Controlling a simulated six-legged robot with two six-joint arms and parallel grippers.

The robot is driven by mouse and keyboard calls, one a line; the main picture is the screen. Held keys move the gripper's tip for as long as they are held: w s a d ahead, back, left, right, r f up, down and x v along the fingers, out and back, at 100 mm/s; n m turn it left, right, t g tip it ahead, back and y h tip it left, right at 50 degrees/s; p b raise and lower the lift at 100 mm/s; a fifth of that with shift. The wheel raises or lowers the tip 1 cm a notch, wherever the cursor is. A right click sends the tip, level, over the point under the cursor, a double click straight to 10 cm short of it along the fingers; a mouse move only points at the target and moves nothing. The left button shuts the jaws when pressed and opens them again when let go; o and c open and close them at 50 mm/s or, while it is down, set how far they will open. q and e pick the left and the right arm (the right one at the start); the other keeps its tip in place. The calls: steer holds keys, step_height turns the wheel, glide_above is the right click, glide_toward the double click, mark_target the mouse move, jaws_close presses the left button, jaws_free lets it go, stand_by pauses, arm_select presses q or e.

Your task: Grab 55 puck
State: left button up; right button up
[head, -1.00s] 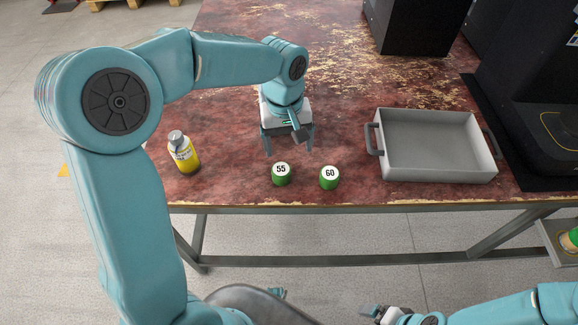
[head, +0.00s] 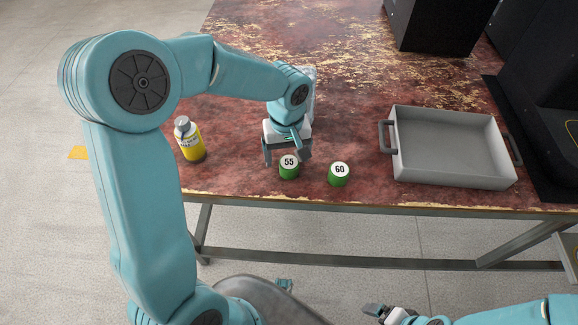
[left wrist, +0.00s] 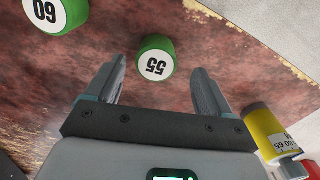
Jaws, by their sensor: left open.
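The 55 puck (head: 289,168) is a green cylinder with a white top marked 55, upright near the table's front edge. My left gripper (head: 286,157) is open just behind and above it. In the left wrist view the 55 puck (left wrist: 156,59) shows between the two spread fingertips (left wrist: 159,66), with a gap on each side. The fingers do not grip it. The similar green 60 puck (head: 339,174) stands to its right. My right gripper (head: 374,310) is low at the bottom of the head view, too small to read its jaws.
A yellow bottle with a grey cap (head: 189,140) stands left of the gripper. A grey tray (head: 450,150) with side handles lies to the right and looks empty. Black machines (head: 436,27) stand behind. The worn red table (head: 350,85) is clear between gripper and machines.

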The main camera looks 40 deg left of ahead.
mark_target(289, 161)
arm_select(q)
step_height(289, 161, down, 4)
steer(key=shift+w+d, duration=0.1)
steer(key=shift+w, duration=0.05)
steer(key=shift+c, duration=0.3)
steer(key=c, duration=1)
steer(key=shift+c, duration=0.5)
steer(key=shift+r, duration=0.15)
